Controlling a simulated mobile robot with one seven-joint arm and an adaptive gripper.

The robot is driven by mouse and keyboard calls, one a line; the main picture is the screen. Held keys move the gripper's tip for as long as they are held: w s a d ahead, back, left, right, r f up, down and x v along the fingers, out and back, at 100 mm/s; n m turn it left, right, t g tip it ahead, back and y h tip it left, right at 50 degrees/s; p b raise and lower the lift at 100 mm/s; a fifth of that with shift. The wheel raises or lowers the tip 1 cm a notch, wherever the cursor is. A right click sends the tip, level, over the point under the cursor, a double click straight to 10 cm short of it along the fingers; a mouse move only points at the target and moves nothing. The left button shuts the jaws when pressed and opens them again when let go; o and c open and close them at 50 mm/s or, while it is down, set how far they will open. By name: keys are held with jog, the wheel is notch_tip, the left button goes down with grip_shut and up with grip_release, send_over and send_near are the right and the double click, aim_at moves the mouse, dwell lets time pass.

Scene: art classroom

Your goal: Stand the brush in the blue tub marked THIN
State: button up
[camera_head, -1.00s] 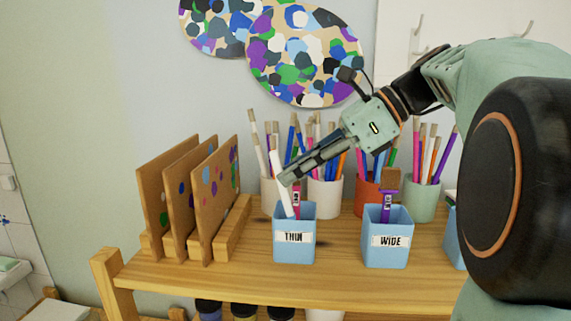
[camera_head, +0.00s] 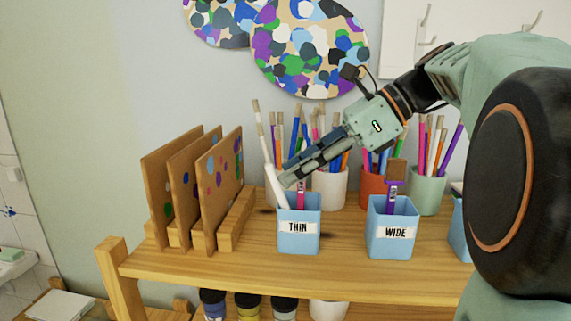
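The blue tub marked THIN (camera_head: 298,243) stands on the wooden shelf. A white brush handle (camera_head: 274,186) slants up and left from the tub's mouth. Its lower end is at or inside the tub's back left rim and is partly hidden. A pink-handled brush (camera_head: 301,200) also stands in this tub. My gripper (camera_head: 289,180) reaches in from the upper right, its fingertips just above the tub and against or right beside the white handle. I cannot tell whether the fingers still grip it.
A blue tub marked WIDE (camera_head: 391,247) with a purple brush stands to the right. Behind are cups of brushes, one white (camera_head: 329,190), one orange (camera_head: 373,187) and one green (camera_head: 427,195). Wooden boards in a rack (camera_head: 236,225) stand close on the left. The shelf front (camera_head: 330,275) is clear.

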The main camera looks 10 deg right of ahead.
jog(key=v, duration=1.1)
jog(key=shift+d+r, duration=0.2)
jog(key=shift+d, duration=0.15)
jog(key=shift+s, duration=0.15)
dwell(0.7)
